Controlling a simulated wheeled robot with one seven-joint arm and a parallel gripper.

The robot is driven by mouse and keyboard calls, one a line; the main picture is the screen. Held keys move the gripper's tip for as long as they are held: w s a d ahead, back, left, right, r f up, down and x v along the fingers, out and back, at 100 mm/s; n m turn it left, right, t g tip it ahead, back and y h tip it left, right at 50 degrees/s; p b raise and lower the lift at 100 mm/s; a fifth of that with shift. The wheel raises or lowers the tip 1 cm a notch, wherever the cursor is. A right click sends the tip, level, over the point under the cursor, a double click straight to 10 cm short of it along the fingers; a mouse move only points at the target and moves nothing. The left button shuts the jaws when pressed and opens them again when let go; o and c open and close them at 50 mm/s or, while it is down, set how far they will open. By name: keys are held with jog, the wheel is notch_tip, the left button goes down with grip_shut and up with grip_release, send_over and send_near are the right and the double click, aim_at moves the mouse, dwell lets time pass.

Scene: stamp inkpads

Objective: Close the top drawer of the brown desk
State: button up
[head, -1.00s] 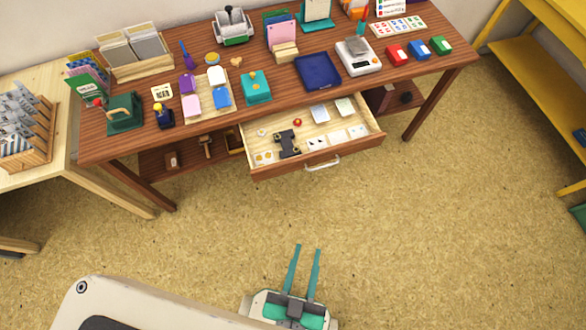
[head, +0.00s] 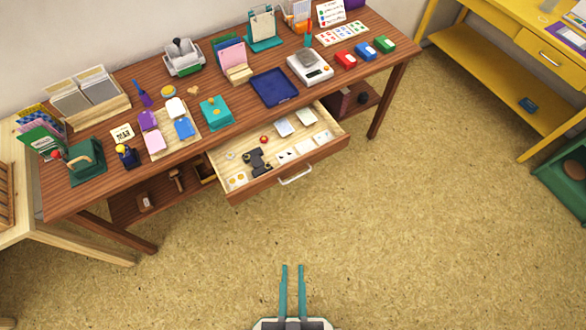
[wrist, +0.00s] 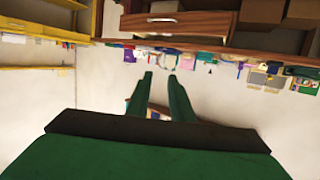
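The brown desk (head: 225,118) stands against the wall in the head view. Its top drawer (head: 325,150) is pulled out toward me, showing several small items inside. The drawer's metal handle (head: 296,176) is on its front face. In the wrist view, which is upside down, the drawer front (wrist: 180,23) and its handle (wrist: 162,20) show near the top. My gripper (head: 292,268) has two teal fingers, parallel and apart with nothing between them. It is in front of the drawer, short of the handle and not touching it. The fingers also show in the wrist view (wrist: 160,78).
A yellow table (head: 500,75) stands at right, with a green crate (head: 565,180) below. The floor (head: 420,240) before the drawer is clear.

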jog(key=shift+w+d+f, duration=0.15)
jog(key=shift+f, duration=0.2)
grip_shut()
jog(key=m+g+y, duration=0.3)
jog(key=m+y, duration=0.4)
jog(key=m, duration=0.5)
send_near(313, 158)
jog(key=x, duration=0.4)
jog(key=shift+w+a+f, duration=0.15)
jog(key=shift+a+f, duration=0.1)
jog(key=shift+w+a, duration=0.35)
jog(key=shift+w, duration=0.25)
jog(key=shift+w, duration=0.1)
